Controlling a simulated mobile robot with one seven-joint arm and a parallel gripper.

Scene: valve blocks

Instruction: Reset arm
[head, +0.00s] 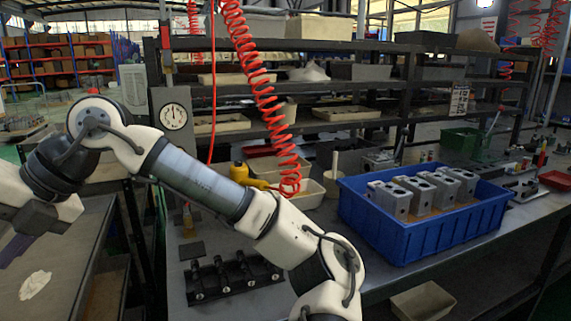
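My arm rises from the bottom centre and reaches across to the left. My gripper (18,243) is at the left edge of the head view, partly cut off, above the grey table on the left. Its fingers are not clear, so I cannot tell whether it is open or shut. Several grey metal valve blocks (388,198) stand in a row inside the blue crate (412,243) on the workbench at right. A black fixture (235,279) with several upright posts lies on the bench, left of the crate. The gripper is far from both.
A yellow tool (243,175) and pale bins (308,196) are behind my arm. A red coiled hose (262,90) hangs over the bench. Dark shelves (340,88) stand behind. A white cloth-like patch (35,285) lies on the left table. An open bin (424,300) is below the bench.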

